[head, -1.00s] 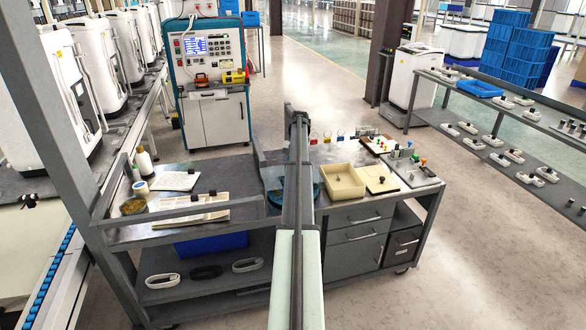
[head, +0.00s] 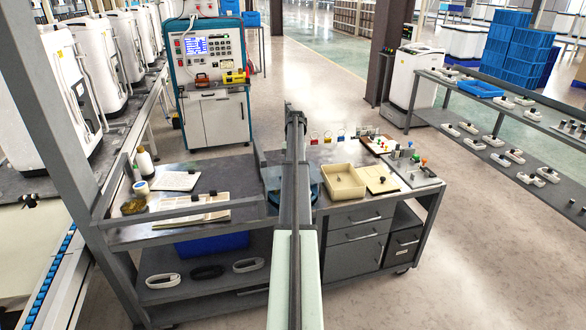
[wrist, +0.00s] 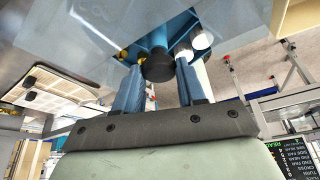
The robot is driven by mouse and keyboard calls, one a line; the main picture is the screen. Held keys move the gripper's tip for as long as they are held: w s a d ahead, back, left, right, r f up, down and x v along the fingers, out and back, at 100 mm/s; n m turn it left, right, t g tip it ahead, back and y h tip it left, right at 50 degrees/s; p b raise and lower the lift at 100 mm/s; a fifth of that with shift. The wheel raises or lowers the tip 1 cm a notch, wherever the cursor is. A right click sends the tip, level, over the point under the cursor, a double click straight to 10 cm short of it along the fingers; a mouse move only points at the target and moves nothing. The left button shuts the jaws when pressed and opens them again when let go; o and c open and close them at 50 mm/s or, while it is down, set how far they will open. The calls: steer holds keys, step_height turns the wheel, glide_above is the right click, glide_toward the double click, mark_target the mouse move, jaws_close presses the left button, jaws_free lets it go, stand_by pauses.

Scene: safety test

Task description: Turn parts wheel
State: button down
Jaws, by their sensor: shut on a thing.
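The blue parts wheel (head: 273,197) sits on the workbench in the head view, mostly hidden behind my arm. In the wrist view the blue parts wheel (wrist: 178,20) is close up, with white and yellow pieces near its edge. A black round knob (wrist: 158,70) at its middle lies between my fingertips. My gripper (wrist: 157,75) is shut on the parts wheel at this knob, with one blue finger on each side. The exact contact is hard to see. In the head view my gripper is hidden by my arm.
A cream bin (head: 343,182) and a board with small parts (head: 413,171) stand right of the wheel. A grey rail (head: 180,212) runs along the bench's front left.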

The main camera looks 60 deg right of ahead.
steer(key=c, duration=0.7)
jaws_free()
steer(key=shift+r, duration=0.1)
steer(key=shift+w+d+r, duration=0.1)
steer(key=shift+d+r, duration=0.2)
steer(key=shift+r, duration=0.2)
steer(key=w+d, duration=0.1)
steer(key=d, duration=0.2)
steer(key=w+d, duration=0.2)
steer(key=d, duration=0.2)
steer(key=w+d, duration=0.1)
steer(key=d, duration=0.3)
steer(key=shift+w, duration=0.2)
steer(key=shift+c, duration=0.2)
